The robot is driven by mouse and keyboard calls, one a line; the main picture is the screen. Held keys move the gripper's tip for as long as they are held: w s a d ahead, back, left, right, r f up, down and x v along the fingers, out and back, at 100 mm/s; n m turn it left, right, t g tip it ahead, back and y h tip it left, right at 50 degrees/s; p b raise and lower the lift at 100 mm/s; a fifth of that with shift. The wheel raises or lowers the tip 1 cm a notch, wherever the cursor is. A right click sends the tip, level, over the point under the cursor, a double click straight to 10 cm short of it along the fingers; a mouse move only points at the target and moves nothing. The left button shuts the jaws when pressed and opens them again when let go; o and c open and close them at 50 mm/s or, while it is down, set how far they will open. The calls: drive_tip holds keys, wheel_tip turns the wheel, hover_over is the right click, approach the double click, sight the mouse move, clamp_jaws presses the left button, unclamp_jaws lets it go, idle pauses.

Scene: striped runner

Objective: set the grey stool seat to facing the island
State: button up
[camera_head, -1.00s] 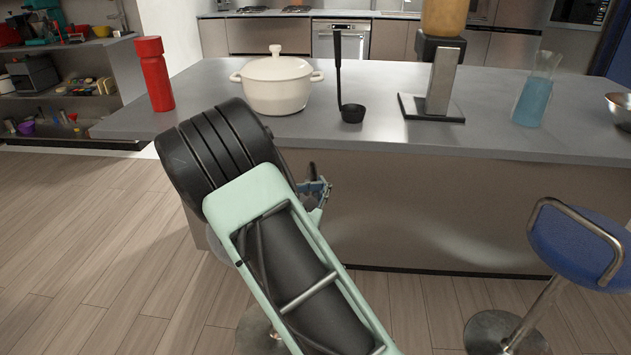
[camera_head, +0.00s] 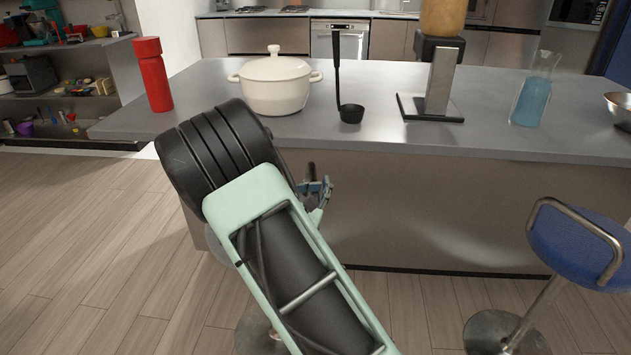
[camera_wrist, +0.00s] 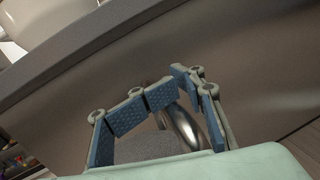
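The grey stool is mostly hidden behind my arm in the head view; part of its round base (camera_head: 258,336) shows on the floor. In the wrist view its dark grey seat (camera_wrist: 158,147) and chrome rail (camera_wrist: 181,128) show between my fingers. My gripper (camera_wrist: 176,90) has its blue-padded fingers bent inward with the tips close together. In the head view my gripper (camera_head: 318,190) is beside the island's (camera_head: 450,215) front panel, below the countertop, partly covered by my arm.
A blue stool (camera_head: 578,245) with a chrome rail stands at right. The counter holds a red mill (camera_head: 153,75), white pot (camera_head: 275,85), ladle (camera_head: 350,112), dispenser (camera_head: 440,75) and blue-filled flask (camera_head: 533,98). Floor (camera_head: 80,250) at left is clear.

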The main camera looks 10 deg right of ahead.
drive_tip(key=f, duration=0.1)
drive_tip(key=a+f+y, duration=0.1)
drive_tip(key=f, duration=0.1)
drive_tip(key=shift+s, duration=0.2)
drive_tip(key=shift+w+d+r+h, duration=0.1)
drive_tip(key=shift+d+r+h, duration=0.05)
drive_tip(key=shift+r, duration=0.25)
drive_tip(key=shift+w+d+r+h, duration=0.1)
drive_tip(key=shift+r+h, duration=0.05)
drive_tip(key=shift+r, duration=0.25)
drive_tip(key=s+a, duration=0.1)
drive_tip(key=s, duration=1.1)
drive_tip(key=shift+a+r+p, duration=0.15)
drive_tip(key=shift+r+p, duration=0.2)
drive_tip(key=shift+p, duration=0.1)
wheel_tip(320, 180, up, 10)
idle(0.4)
